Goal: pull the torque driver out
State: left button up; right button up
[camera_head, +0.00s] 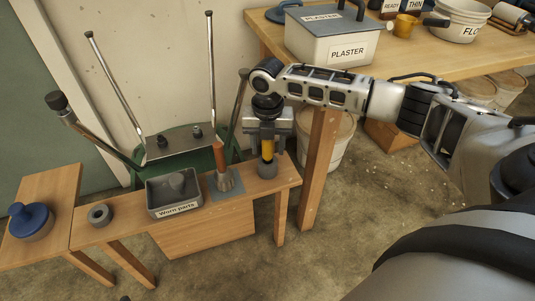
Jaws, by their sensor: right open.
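My right gripper (268,130) comes down from above over a yellow-handled tool (267,149) that stands upright in a round dark grey holder (267,169) at the right end of the low wooden bench. The gripper's fingers are open around the tool's upper part; contact cannot be told. The tool's top is hidden behind the gripper. An orange-handled tool (220,157) stands upright in a flared metal piece on a grey plate, just left of it. No label shows which of the two is the torque driver. My left gripper is out of view.
A grey bin marked "Worn parts" (176,210), a grey ring (100,214) and a blue-lidded round container (31,220) are farther left. A green machine with upright metal bars (180,143) stands behind. A table (400,72) with a plaster box (325,38) is at the back right.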

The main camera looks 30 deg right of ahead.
grip_shut()
jog(key=shift+r+p, duration=0.45)
jog(key=shift+p, duration=0.2)
jog(key=shift+r+p, duration=0.2)
jog(key=shift+p, duration=0.15)
dwell(0.6)
